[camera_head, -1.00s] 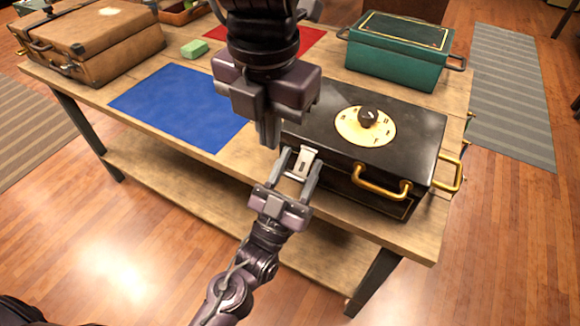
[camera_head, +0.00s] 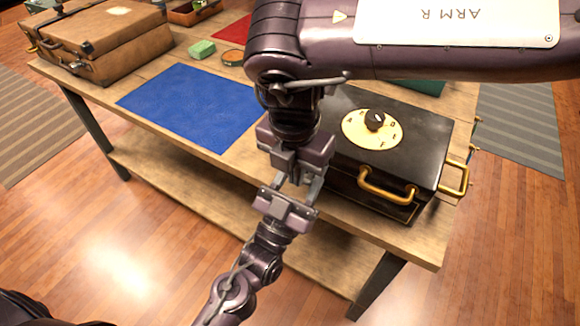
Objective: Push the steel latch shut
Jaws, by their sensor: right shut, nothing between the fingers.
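The black box (camera_head: 415,140) with a cream dial and brass handles stands on the wooden table. The steel latch on its front is hidden behind my grippers. My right gripper (camera_head: 286,165) comes down from above, shut and empty, over the latch area at the box's front left. I cannot tell whether it touches the latch. My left gripper (camera_head: 297,183) reaches up from below, its two fingers apart at the box's front, just below the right gripper.
A blue mat (camera_head: 190,105) lies left of the box. My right arm covers most of the teal box (camera_head: 425,87).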

